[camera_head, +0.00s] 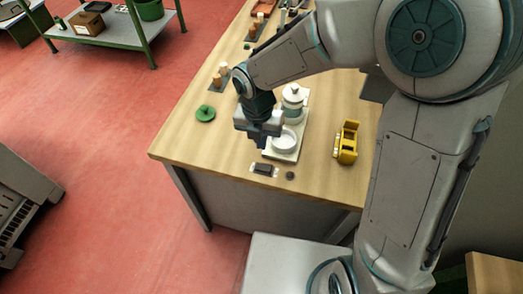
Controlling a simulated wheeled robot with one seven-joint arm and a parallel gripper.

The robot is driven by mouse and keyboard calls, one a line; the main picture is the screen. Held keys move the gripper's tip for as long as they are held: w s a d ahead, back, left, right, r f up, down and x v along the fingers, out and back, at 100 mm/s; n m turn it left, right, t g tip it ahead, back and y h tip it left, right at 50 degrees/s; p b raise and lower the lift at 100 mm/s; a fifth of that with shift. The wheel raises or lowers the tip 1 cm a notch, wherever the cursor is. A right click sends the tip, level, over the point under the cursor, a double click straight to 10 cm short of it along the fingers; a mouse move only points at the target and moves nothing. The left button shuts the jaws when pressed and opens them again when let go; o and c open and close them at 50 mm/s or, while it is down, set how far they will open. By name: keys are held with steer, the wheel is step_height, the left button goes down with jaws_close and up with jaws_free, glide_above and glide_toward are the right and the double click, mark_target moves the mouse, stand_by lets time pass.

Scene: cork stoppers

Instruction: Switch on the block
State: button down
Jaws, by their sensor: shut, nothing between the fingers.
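A small dark block (263,170) with light ends lies flat near the front edge of the wooden table. It is too small to tell the state of any switch on it. My gripper (259,141) points down above the table, behind the block in the picture and apart from it. Its fingers are shut and hold nothing.
A pale board (282,155) with a white dish (284,140) and a lidded white jar (292,98) is just right of my gripper. A small dark disc (290,175) lies right of the block. A yellow object (347,143) stands farther right, a green lidded piece (205,113) left.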

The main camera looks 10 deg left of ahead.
mark_target(267, 168)
step_height(267, 168, up, 4)
steer(key=shift+a+f, duration=0.1)
steer(key=shift+a, duration=0.05)
steer(key=shift+a+f+b, duration=0.1)
steer(key=shift+f+b, duration=0.05)
steer(key=shift+b, duration=0.3)
steer(key=shift+a+h+b, duration=0.4)
steer(key=shift+h+b, duration=0.2)
steer(key=shift+b, duration=0.25)
steer(key=shift+r, duration=0.25)
steer(key=d+f, duration=0.1)
steer(key=f, duration=0.3)
steer(key=f+p, duration=0.1)
steer(key=f, duration=0.4)
steer(key=d+f, duration=0.1)
steer(key=f, duration=0.3)
steer(key=shift+d+f, duration=0.3)
steer(key=shift+f, duration=0.1)
